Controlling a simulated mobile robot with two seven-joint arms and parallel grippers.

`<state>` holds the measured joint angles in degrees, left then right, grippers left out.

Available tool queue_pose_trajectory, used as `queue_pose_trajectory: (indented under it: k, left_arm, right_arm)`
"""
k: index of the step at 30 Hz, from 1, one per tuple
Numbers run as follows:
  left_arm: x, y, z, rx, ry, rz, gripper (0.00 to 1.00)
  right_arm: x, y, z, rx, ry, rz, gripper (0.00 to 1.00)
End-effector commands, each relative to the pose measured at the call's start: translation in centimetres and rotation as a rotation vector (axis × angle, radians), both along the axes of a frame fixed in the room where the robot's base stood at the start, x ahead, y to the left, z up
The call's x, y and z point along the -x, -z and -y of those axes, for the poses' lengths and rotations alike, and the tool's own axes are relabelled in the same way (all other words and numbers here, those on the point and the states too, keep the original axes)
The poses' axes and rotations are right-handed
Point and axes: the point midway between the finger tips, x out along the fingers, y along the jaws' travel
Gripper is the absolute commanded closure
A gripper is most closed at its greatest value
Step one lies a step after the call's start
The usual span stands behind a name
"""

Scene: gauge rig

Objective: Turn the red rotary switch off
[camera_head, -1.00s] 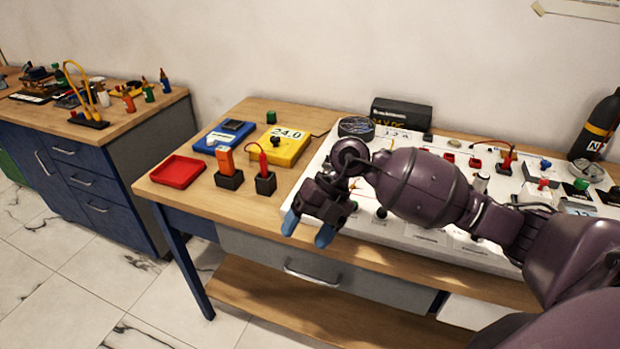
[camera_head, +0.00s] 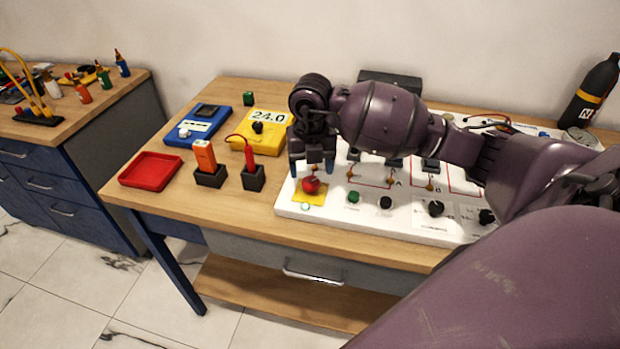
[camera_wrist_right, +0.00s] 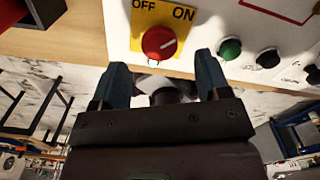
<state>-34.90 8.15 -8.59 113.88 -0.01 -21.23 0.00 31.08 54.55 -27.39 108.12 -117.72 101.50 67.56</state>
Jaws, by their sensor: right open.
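The red rotary switch (camera_head: 311,185) sits on a yellow plate (camera_head: 310,199) at the front left corner of the white panel. In the right wrist view the red knob (camera_wrist_right: 159,42) shows on its yellow plate, with OFF printed at upper left and ON at upper right. A thin pale line on the knob seems to lean towards ON, but it is small. My right gripper (camera_head: 313,168) is open and empty, just behind and above the knob in the head view. In the wrist view its blue fingertips (camera_wrist_right: 161,63) lie either side of the knob's lower edge, apart from it. My left gripper is out of view.
Green (camera_head: 353,197) and black (camera_head: 386,203) knobs stand right of the switch on the white panel (camera_head: 330,217).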

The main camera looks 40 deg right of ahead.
Motion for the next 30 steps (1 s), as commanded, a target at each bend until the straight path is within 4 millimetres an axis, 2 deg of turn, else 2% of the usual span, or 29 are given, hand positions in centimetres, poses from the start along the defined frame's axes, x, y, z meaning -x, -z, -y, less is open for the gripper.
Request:
queue_pose_trajectory:
  k: [3,9,20,23,30]
  left_arm:
    - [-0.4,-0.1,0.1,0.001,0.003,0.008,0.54]
    - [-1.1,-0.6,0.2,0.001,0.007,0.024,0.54]
    - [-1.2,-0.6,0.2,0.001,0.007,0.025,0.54]
    - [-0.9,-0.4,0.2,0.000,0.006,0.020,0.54]
    - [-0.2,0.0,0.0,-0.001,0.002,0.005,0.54]
  right_arm:
    - [0.1,1.9,0.0,-0.001,0.001,-0.002,0.30]
    - [0.0,3.6,0.0,-0.001,-0.001,0.000,0.30]
    - [0.0,4.0,0.0,-0.001,-0.001,0.000,0.30]
    - [0.0,4.0,0.0,-0.001,-0.001,0.000,0.43]
    - [0.0,4.0,0.0,-0.001,-0.001,0.000,0.79]
